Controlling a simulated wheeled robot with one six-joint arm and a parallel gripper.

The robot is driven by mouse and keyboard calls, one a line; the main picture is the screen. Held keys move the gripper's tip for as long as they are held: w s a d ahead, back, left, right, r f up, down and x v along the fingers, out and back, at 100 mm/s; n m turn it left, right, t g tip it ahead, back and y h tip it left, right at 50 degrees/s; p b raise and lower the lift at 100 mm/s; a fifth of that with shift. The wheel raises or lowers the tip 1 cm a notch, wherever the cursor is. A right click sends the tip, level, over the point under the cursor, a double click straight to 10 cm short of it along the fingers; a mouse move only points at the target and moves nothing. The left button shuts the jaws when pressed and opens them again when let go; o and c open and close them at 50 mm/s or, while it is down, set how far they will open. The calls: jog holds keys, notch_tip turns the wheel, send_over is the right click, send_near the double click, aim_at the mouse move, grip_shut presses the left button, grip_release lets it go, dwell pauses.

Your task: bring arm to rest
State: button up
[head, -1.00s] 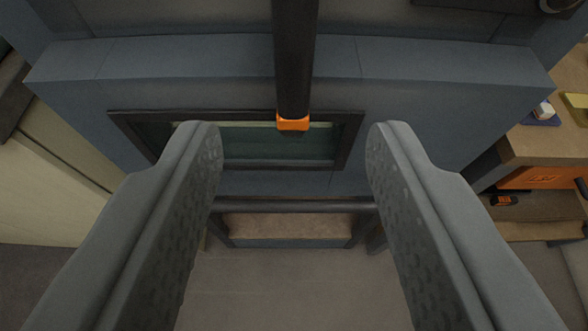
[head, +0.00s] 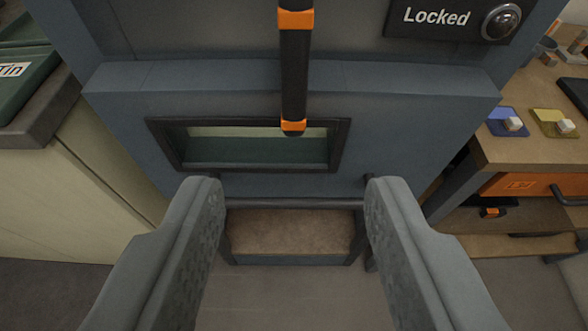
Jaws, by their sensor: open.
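My gripper (head: 294,195) is open and empty, its two grey fingers spread wide on either side of the view. Beyond the fingertips is a large blue-grey cabinet-like unit (head: 415,120). A black bar with orange bands (head: 293,80) hangs down its front, in the upper middle of the view, apart from the fingers. A dark-framed window slot (head: 250,150) lies behind the lower end of the bar. Nothing is between the fingers.
A "Locked" sign (head: 440,18) with a round dome is at the top right. A wooden bench (head: 510,150) with coloured pads and an orange drawer (head: 520,184) stands right. A pale cabinet (head: 70,200) stands left. A low brown-topped step (head: 290,230) is below the unit.

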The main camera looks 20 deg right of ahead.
jog(key=s+a+f+n+t+y, duration=0.1)
jog(key=s+f+t+y, duration=0.1)
jog(key=s, duration=1.9)
jog(key=s+a+f+n+t+y, duration=0.1)
jog(key=s+f+n+t+y, duration=0.1)
jog(key=s, duration=1.9)
jog(key=shift+f+n+t, duration=0.3)
jog(key=shift+f+t, duration=0.1)
jog(key=shift+f, duration=0.3)
jog(key=shift+w, duration=0.1)
